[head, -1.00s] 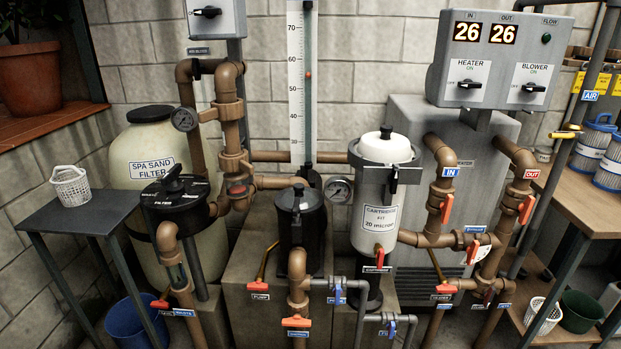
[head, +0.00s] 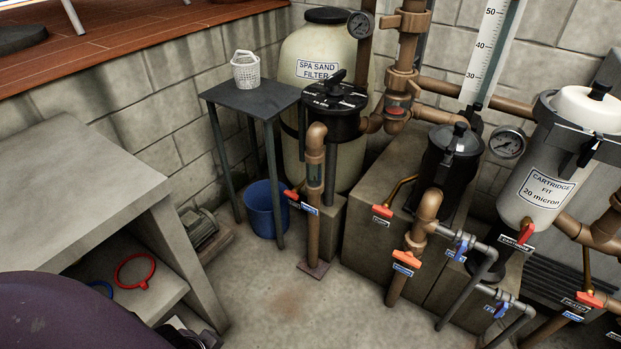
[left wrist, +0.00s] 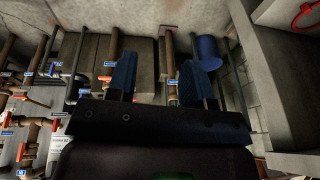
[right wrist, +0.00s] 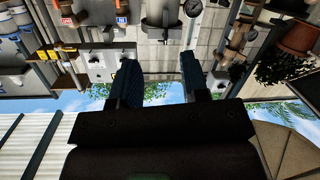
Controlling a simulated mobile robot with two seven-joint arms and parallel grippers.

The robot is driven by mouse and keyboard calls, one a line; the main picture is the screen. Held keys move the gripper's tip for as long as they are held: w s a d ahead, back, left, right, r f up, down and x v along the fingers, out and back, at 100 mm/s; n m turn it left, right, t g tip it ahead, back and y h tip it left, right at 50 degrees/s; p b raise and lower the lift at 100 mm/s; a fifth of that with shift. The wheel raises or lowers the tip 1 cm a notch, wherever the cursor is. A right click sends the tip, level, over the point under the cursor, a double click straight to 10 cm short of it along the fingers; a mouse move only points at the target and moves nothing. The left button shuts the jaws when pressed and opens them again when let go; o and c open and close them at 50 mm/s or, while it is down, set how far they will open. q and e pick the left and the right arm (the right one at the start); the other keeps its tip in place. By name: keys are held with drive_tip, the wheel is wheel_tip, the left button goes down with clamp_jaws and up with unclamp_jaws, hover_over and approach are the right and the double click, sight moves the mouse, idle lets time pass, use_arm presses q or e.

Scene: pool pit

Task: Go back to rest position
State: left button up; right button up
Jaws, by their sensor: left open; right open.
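My left gripper (left wrist: 162,78) shows in the left wrist view, its two blue fingers apart with nothing between them. Pipes and a concrete block lie beyond the fingers. My right gripper (right wrist: 160,80) shows in the right wrist view, also open and empty, with the equipment wall beyond it upside down. Neither gripper shows in the head view. Only a dark rounded shape, cut off by the frame, fills the head view's lower left corner.
A small dark table (head: 252,97) holds a white basket (head: 245,72), with a blue bucket (head: 264,208) beneath. A concrete bench (head: 75,190) stands at left. The sand filter (head: 325,60), black strainer pot (head: 449,165) and cartridge filter (head: 545,175) stand behind pipes. Some floor (head: 262,295) is clear.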

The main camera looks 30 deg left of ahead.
use_arm(q)
drive_tip(key=w+d+f+m+t+h+b, duration=0.1)
drive_tip(key=w+f+t+b, duration=0.25)
drive_tip(key=f, duration=0.25)
drive_tip(key=w+f+m+t+b, duration=0.1)
drive_tip(key=w+f+t+b, duration=0.2)
drive_tip(key=f+b, duration=0.25)
use_arm(e)
drive_tip(key=s+f+m+g, duration=0.1)
drive_tip(key=s+f+g, duration=0.25)
drive_tip(key=f, duration=0.85)
drive_tip(key=s+f+g, duration=0.3)
drive_tip(key=s+f, duration=0.2)
drive_tip(key=f, duration=0.6)
use_arm(q)
wheel_tip(320, 180, up, 11)
drive_tip(key=w+n+t+p, duration=0.1)
drive_tip(key=p, duration=1.3)
drive_tip(key=shift+a+f, duration=0.2)
drive_tip(key=shift+a, duration=0.05)
use_arm(e)
wheel_tip(320, 180, up, 10)
drive_tip(key=d+m+t, duration=0.1)
drive_tip(key=shift+w+r+h, duration=0.2)
drive_tip(key=shift+w+h, duration=0.1)
drive_tip(key=shift+h, duration=0.1)
